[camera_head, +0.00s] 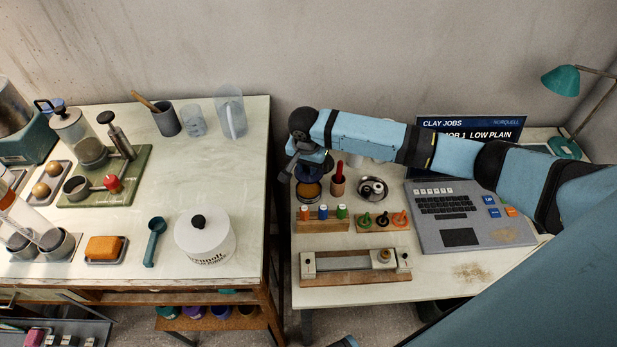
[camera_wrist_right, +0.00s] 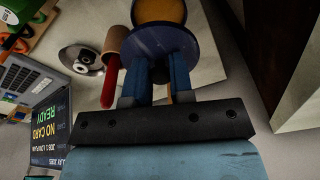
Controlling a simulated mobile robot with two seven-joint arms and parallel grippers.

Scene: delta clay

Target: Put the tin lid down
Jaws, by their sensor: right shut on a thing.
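The tin lid (camera_wrist_right: 150,45) is a dark blue disc with a knob. My right gripper (camera_wrist_right: 160,78) is shut on it, with its two blue fingers at either side of the knob. In the head view my right gripper (camera_head: 312,165) is at the far left part of the right table. An open round tin (camera_head: 309,191) with tan contents stands just below it in the picture. The tin (camera_wrist_right: 160,10) shows partly behind the lid in the wrist view. I cannot tell the gap between lid and table. My left gripper is not in view.

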